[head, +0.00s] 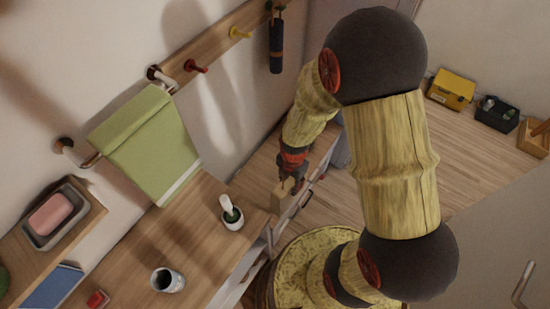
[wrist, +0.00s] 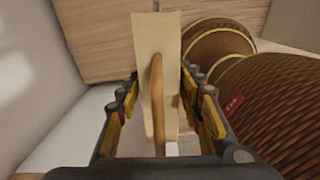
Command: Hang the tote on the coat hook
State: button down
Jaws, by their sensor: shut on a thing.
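The tote (wrist: 146,45) is a beige, flat-looking thing with a brown strap-like handle standing edge-on in the wrist view. My gripper (wrist: 160,105) is shut on it, with the fingers on its left and right sides. In the head view my gripper (head: 291,182) points down beside the wooden counter, and a small part of the tote (head: 281,197) shows below it. The rest of the tote is hidden. A wooden rail (head: 217,42) on the wall carries a red hook (head: 196,67) and a yellow hook (head: 239,33), both bare. My gripper is below and right of them.
A dark folded umbrella (head: 276,45) hangs at the rail's right end. A green towel (head: 150,142) hangs on a bar. Boxes, one yellow (head: 451,89), sit on the floor at right.

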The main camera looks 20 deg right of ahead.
jog(key=shift+n, duration=0.6)
jog(key=shift+w, duration=0.1)
jog(key=w+f+b, duration=0.6)
jog(key=w+f, duration=0.6)
jog(key=w, duration=0.2)
jog(key=shift+a+f+b, duration=0.3)
jog(key=shift+b, duration=0.1)
jog(key=shift+f, duration=0.2)
jog(key=c, duration=1.2)
grip_release()
